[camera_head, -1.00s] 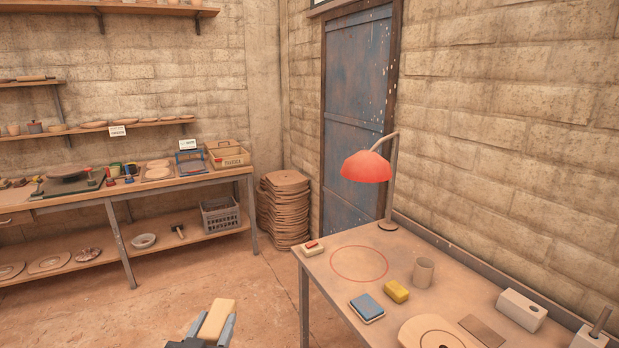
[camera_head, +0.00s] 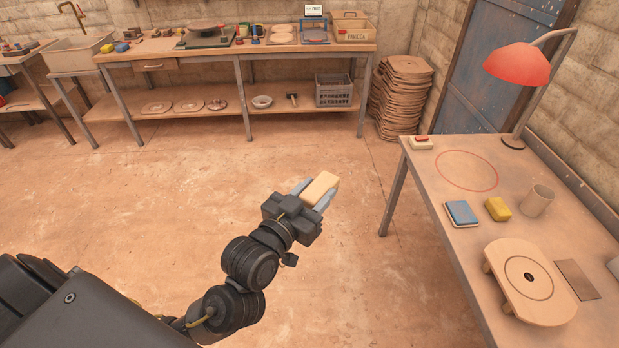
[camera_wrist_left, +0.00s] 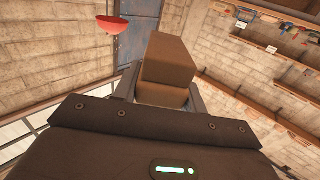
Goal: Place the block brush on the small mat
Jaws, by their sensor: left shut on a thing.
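My left gripper (camera_head: 312,194) is shut on a plain tan block, which I take as the block brush (camera_head: 321,186). It holds the block above the open floor, left of the right-hand table and apart from it. In the left wrist view the brush (camera_wrist_left: 167,62) sticks out between the fingers (camera_wrist_left: 161,88) as a brown block with a narrower lower part. A thin flat brown rectangle, likely the small mat (camera_head: 577,279), lies on the table at the right, bare on top. My right gripper is not in view.
A red ring marks a clear patch. The floor between the tables is free.

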